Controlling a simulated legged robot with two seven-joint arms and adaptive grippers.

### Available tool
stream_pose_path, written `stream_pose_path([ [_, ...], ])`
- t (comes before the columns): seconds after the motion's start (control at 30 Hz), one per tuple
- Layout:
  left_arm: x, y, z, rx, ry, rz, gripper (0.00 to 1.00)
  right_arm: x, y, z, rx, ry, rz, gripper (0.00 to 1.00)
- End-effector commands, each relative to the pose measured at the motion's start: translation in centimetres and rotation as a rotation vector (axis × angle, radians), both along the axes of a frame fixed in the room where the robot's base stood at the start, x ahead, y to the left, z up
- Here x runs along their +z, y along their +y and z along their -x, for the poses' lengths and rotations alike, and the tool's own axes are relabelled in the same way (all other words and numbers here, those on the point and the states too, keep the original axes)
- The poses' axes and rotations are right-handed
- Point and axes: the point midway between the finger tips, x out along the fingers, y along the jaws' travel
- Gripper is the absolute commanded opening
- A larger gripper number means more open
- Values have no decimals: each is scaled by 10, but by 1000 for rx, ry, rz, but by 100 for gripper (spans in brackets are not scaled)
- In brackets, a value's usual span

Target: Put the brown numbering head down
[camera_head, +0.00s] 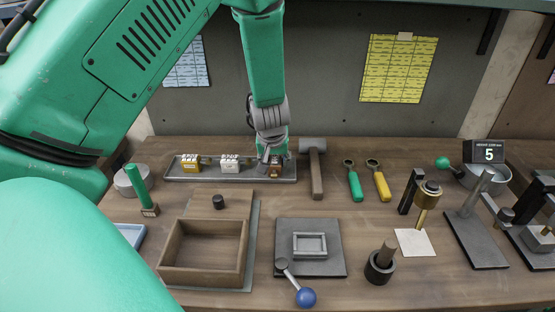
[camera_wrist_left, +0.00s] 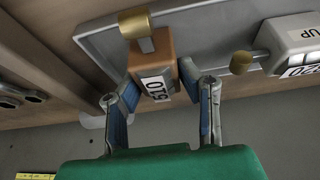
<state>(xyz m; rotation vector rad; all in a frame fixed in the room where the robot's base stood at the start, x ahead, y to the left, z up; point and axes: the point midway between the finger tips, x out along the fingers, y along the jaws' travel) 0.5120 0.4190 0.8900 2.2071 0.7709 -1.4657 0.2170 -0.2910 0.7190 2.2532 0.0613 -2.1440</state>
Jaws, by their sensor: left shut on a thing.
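The brown numbering head (camera_head: 275,171) is at the right end of the grey tray (camera_head: 215,179) at the back of the bench. My left gripper (camera_head: 272,158) comes down from above and is shut on it. In the left wrist view the brown head (camera_wrist_left: 153,62) sits between the two fingers of the gripper (camera_wrist_left: 160,98), its number label facing the camera. The head is over or in the tray; I cannot tell whether its underside touches the tray. My right gripper is not in view.
A mallet (camera_head: 314,165) lies just right of the tray. Green (camera_head: 355,182) and yellow (camera_head: 379,182) wrenches lie farther right. A wooden box (camera_head: 204,250) and a dark plate (camera_head: 310,262) with a small frame stand in front.

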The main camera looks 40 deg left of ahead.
Motion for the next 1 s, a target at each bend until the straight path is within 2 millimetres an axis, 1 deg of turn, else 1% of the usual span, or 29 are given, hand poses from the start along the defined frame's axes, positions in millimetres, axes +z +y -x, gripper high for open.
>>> stream_pose_path([
  [0.03,-1,3,0,2,-1,2,42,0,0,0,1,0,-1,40],
  [0.07,-2,4,0,3,-1,4,52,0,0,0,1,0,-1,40],
  [0.17,-2,4,0,3,-1,4,52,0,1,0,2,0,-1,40],
  [0.37,1,-1,0,2,-1,-2,52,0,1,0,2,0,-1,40],
  [0.47,5,-4,0,1,-1,-7,52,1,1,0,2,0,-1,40],
  [0.57,16,-7,1,-1,-3,-10,52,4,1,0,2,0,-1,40],
  [0.67,32,-10,6,-1,-4,-8,52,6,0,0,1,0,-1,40],
  [0.8,60,-13,16,0,-5,-4,52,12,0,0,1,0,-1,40],
  [1.0,95,-20,29,1,-3,-1,52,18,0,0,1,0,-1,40],
])
